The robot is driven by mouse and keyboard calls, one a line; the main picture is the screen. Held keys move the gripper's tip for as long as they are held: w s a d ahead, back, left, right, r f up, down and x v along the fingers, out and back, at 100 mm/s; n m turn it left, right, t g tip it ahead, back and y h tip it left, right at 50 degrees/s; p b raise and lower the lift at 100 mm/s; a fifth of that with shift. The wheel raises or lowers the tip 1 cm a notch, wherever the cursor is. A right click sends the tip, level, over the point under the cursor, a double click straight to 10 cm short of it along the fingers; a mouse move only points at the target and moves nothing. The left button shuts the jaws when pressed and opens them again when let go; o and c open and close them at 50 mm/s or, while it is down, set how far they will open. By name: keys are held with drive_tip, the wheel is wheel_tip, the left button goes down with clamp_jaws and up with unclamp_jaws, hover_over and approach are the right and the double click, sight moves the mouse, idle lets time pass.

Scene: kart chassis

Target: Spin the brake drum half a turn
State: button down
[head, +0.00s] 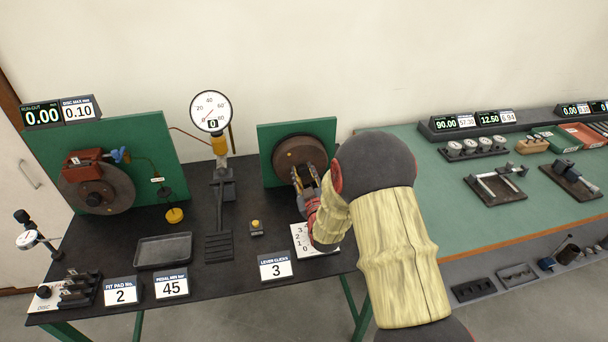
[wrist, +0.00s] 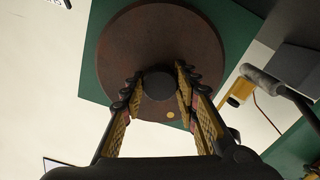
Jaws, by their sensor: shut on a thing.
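The brake drum (head: 299,152) is a rusty brown disc mounted upright on a green board (head: 328,132) at the back of the black bench. In the wrist view the drum (wrist: 125,50) fills the upper middle, with a dark round hub (wrist: 159,84) at its centre. A small yellow dot (wrist: 171,115) shows on the drum below the hub. My gripper (head: 302,178) reaches the drum from the front. In the wrist view my gripper's fingers (wrist: 158,88) are on both sides of the hub, shut on it. My arm hides the drum's lower right part in the head view.
A dial gauge on a stand (head: 211,112) and a pedal (head: 219,243) are left of the drum. A brake disc (head: 105,190) is further left. Cards, including a lever clicks card (head: 277,268), line the front. A green table (head: 430,190) with tools is at right.

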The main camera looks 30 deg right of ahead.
drive_tip(key=c, duration=1.4)
unclamp_jaws()
drive_tip(key=shift+o, duration=0.3)
drive_tip(key=v, duration=1.2)
